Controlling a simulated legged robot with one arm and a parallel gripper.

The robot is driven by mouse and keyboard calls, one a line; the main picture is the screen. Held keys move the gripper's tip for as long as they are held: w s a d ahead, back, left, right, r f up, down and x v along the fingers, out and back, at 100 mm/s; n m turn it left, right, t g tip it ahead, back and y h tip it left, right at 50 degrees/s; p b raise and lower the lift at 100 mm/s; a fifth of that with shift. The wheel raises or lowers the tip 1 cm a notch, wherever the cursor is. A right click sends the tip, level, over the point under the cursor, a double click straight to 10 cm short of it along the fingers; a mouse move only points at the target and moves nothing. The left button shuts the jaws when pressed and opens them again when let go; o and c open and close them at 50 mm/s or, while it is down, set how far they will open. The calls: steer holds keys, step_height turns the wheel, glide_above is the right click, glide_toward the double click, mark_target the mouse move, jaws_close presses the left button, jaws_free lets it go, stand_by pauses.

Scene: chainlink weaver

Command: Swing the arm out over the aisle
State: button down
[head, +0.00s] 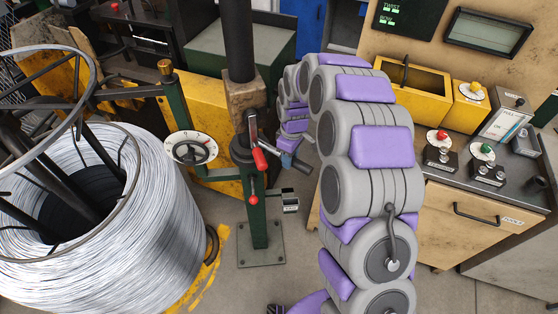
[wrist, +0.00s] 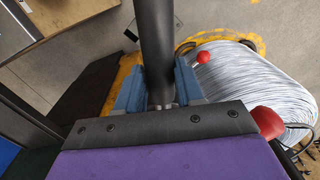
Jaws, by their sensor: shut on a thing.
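A green post (head: 258,218) stands on a floor plate, with a thick dark tube (head: 238,40) rising above its worn brown block. A short dark bar (head: 296,163) sticks out to the right from the post's black hub (head: 242,152). My gripper (head: 287,156) is at this bar, just right of the red-handled lever (head: 260,158). In the wrist view its blue fingers (wrist: 160,88) are shut around a dark round bar (wrist: 153,35). A red ball knob (wrist: 203,57) and a red grip (wrist: 268,122) show to the right. The bar's far end is out of frame there.
A large wire coil (head: 110,235) stands at left on a yellow floor mark, with a dial (head: 192,148) between it and the post. A workbench (head: 480,205) with control boxes and a yellow bin (head: 412,82) is at right. Bare floor (head: 285,265) lies in front of the post.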

steer(key=w+d+n+p, duration=0.2)
steer(key=w+n, duration=0.8)
steer(key=w, duration=0.6)
steer(key=shift+w+p, duration=0.4)
steer(key=shift+r, duration=0.15)
steer(key=c, duration=1.1)
jaws_free()
steer(key=o, duration=0.3)
steer(key=shift+w+a+f, duration=0.15)
steer(key=shift+w+f, duration=0.05)
steer(key=shift+s+a, duration=0.1)
steer(key=shift+s, duration=0.05)
steer(key=shift+r, duration=0.1)
